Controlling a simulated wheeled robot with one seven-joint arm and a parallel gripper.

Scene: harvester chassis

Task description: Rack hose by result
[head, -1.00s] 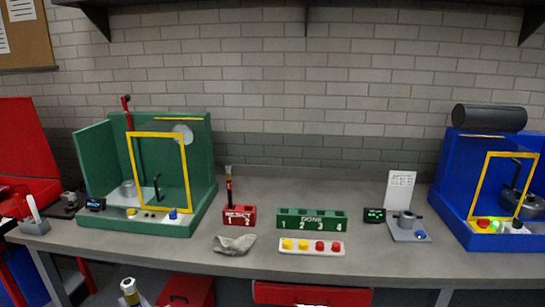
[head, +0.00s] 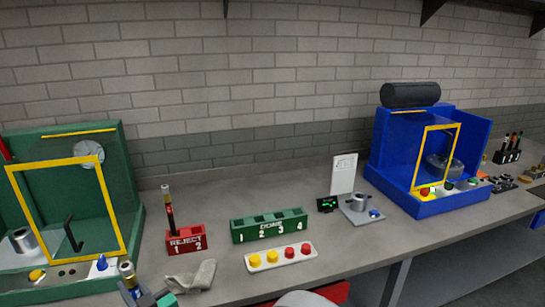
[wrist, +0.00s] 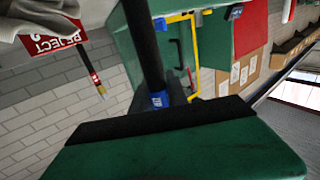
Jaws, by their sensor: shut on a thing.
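My gripper (head: 150,298) shows at the bottom left of the head view, shut on a hose (head: 127,272) with a brass-coloured end. In the wrist view the held hose (wrist: 145,45) is dark with a blue band near the jaws. The red reject rack (head: 187,246) has slots marked 1 and 2. The held hose is in front of and left of the reject rack in the head view.
A grey cloth (head: 192,277) and a white strip with yellow and red caps (head: 258,262) lie before the racks. A green machine (head: 110,150) with a yellow frame stands left, a blue machine (head: 400,165) right. A small display (head: 327,204) and grey fixture (head: 358,213) stand between.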

